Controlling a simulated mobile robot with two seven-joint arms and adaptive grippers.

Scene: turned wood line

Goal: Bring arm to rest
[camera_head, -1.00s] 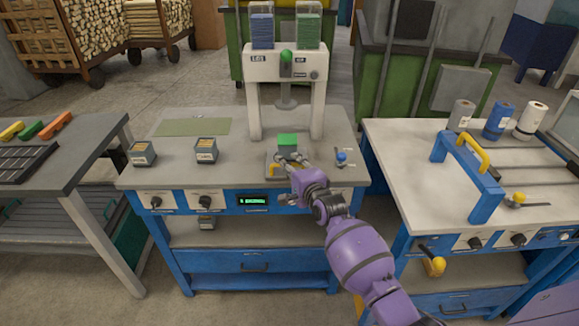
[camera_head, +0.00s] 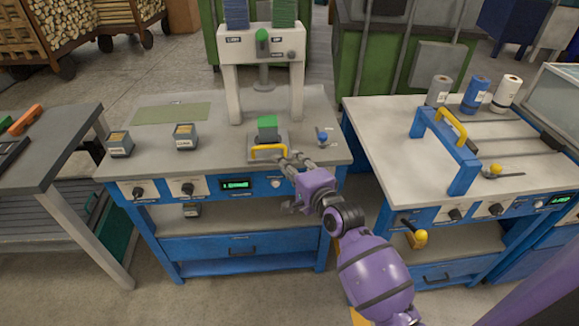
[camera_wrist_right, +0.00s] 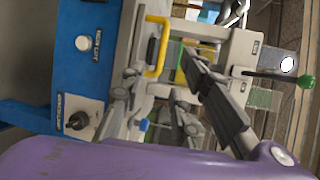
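My right arm reaches in from the lower right of the head view, and its purple wrist is at the front edge of the middle bench. My right gripper (camera_head: 292,158) is open, with its fingertips just in front of a small fixture with a yellow handle (camera_head: 268,152). In the right wrist view the fingers (camera_wrist_right: 160,70) stand apart with no object seen between them, and the yellow handle (camera_wrist_right: 157,48) shows beyond them. A green block (camera_head: 267,127) sits on the fixture. My left gripper is not in view.
A white press frame (camera_head: 231,92) stands behind the fixture. Two small bins (camera_head: 120,146) (camera_head: 185,139) are on the bench's left part. The right bench (camera_head: 395,130) carries a blue bridge with a yellow handle (camera_head: 451,125) and several rolls. Floor is visible between the left and middle benches.

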